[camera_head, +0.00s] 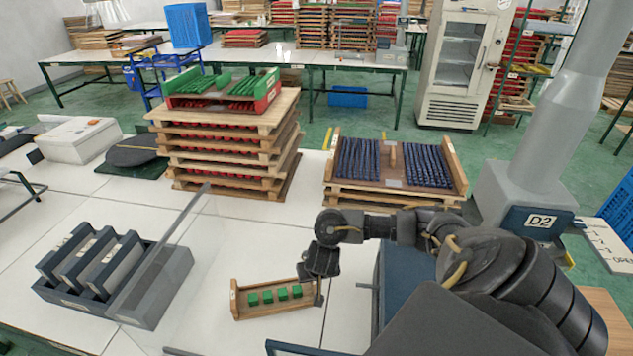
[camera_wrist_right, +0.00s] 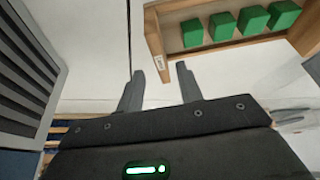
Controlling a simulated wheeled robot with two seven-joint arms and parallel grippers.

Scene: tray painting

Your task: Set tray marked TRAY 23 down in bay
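A small wooden tray (camera_head: 275,315) with several green blocks stands on the white table in the head view. Its labelled end wall also shows in the right wrist view (camera_wrist_right: 155,42); I cannot read a tray number. My right gripper (camera_head: 319,290) is at the tray's right end in the head view. No bay is clearly marked. My left gripper is out of view.
A grey slotted rack (camera_head: 165,300) with a clear panel stands left of the tray. Stacked wooden trays (camera_head: 225,150) with red parts stand behind. A wide tray of dark blue rods (camera_head: 395,165) sits back right. White table is bare between rack and tray.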

